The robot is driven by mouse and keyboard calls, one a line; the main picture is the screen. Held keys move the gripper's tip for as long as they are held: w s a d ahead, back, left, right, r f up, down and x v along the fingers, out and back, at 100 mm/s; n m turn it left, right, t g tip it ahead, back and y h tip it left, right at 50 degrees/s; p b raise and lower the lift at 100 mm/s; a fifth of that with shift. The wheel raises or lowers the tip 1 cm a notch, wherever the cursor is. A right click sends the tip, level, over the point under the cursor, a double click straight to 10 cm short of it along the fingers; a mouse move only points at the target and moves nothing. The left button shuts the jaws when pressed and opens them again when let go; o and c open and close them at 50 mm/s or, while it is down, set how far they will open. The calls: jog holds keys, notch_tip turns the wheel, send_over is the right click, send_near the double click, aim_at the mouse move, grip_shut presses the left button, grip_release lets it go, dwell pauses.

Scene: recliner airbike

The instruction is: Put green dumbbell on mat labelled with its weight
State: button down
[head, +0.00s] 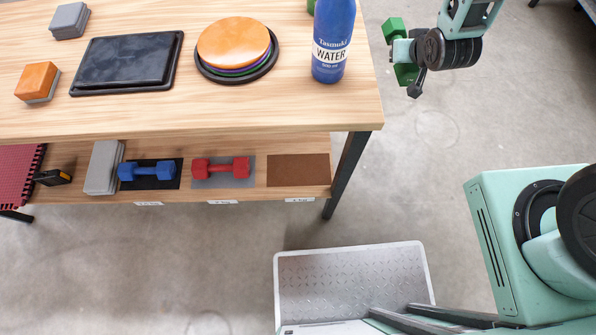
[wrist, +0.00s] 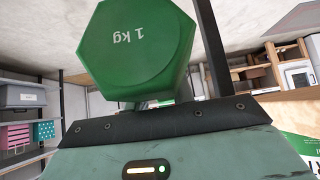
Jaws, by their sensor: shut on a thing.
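The green dumbbell shows in the head view (head: 405,73), in the air right of the table. In the wrist view its near hexagonal end (wrist: 135,45) reads "1 kg". My gripper (head: 401,52) is shut on the dumbbell's handle, between its two heads. On the lower shelf lie a black mat (head: 174,183) with a blue dumbbell (head: 146,171), a grey mat (head: 222,184) with a red dumbbell (head: 220,168), and a bare brown mat (head: 298,170) at the right. White labels sit on the shelf edge below the mats; their text is too small to read surely.
The tabletop (head: 140,112) overhangs the shelf, and a dark leg (head: 348,172) stands at its right end. A blue water bottle (head: 333,42) stands near the table's right edge. Grey blocks (head: 103,167) lie left of the mats.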

notch_tip(320, 180, down, 27)
jog(key=n+y+b, duration=0.2)
jog(key=n+b, duration=0.1)
jog(key=b, duration=2.2)
jog(key=s+a+f+n+g+y+b, duration=0.1)
jog(key=s+a+f+n+g+y, duration=0.25)
jog(key=s+n, duration=0.3)
jog(key=s+a+f+n+g+y+b, duration=0.1)
jog(key=s+a+f+n+g+y, duration=0.1)
jog(key=s+a+n+g+y, duration=0.45)
jog(key=a+h+b, duration=0.1)
jog(key=a+b, duration=0.1)
jog(key=a, duration=0.3)
jog(key=a+n+t+h+b, duration=0.1)
jog(key=a+b, duration=0.2)
jog(key=a, duration=0.2)
jog(key=a+h+b, duration=0.1)
jog(key=a+b, duration=0.1)
jog(key=a, duration=0.3)
jog(key=shift+w+r+n+t+b, duration=0.1)
jog(key=shift+w+n+t+b, duration=0.2)
jog(key=shift+w+b, duration=0.1)
notch_tip(320, 180, down, 3)
jog(key=b, duration=0.3)
jog(key=shift+f, duration=0.2)
